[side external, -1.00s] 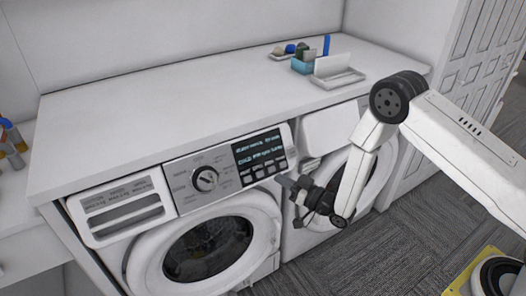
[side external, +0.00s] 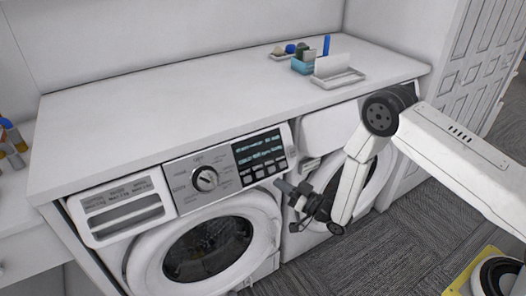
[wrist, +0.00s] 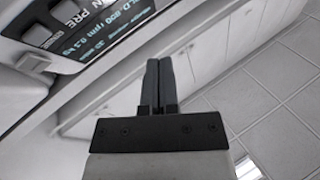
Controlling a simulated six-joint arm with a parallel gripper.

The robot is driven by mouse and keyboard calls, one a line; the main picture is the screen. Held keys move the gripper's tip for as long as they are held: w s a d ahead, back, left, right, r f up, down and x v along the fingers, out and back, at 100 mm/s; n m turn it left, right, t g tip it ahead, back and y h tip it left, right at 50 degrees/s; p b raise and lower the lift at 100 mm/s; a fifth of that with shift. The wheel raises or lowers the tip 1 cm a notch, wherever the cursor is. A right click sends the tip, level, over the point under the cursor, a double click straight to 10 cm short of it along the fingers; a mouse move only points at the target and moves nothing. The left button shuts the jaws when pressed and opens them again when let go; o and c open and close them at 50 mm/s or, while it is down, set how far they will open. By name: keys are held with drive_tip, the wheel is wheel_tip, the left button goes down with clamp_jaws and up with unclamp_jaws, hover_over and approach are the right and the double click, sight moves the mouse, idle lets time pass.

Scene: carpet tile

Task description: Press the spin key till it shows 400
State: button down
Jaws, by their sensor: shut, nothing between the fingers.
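The washing machine's control panel (side external: 225,168) has a round dial (side external: 204,179), a dark display (side external: 259,150) and a row of small keys (side external: 262,172) under the display. In the wrist view the display (wrist: 95,35) shows tilted text that seems to read 800 rpm, partly cut off. Two pale keys (wrist: 33,62) show beside it at the left; I cannot tell which is the spin key. My gripper (side external: 283,186) is shut and empty, just right of and below the key row, apparently apart from it. Its closed fingers (wrist: 158,62) also show in the wrist view.
A white worktop (side external: 150,95) overhangs the machines, with a tray (side external: 338,79) and small items at the back right. The round washer door (side external: 207,250) is below the panel. A second machine (side external: 330,135) stands right, behind my arm. Carpeted floor is open in front.

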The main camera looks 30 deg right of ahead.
drive_tip(key=shift+w+f, duration=0.6)
drive_tip(key=shift+w, duration=0.6)
drive_tip(key=shift+w+f, duration=0.6)
drive_tip(key=shift+w, duration=0.55)
drive_tip(key=shift+w+f, duration=0.6)
drive_tip(key=shift+w, duration=0.6)
drive_tip(key=shift+w+f, duration=0.35)
drive_tip(key=shift+w, duration=0.35)
idle(0.5)
drive_tip(key=shift+s, duration=0.1)
idle(0.3)
drive_tip(key=shift+s+r, duration=0.4)
drive_tip(key=shift+s, duration=0.2)
drive_tip(key=shift+s+r, duration=0.35)
drive_tip(key=shift+s, duration=0.4)
drive_tip(key=shift+s+r, duration=0.4)
drive_tip(key=shift+s, duration=0.3)
drive_tip(key=shift+s+r, duration=0.35)
drive_tip(key=shift+s, duration=0.4)
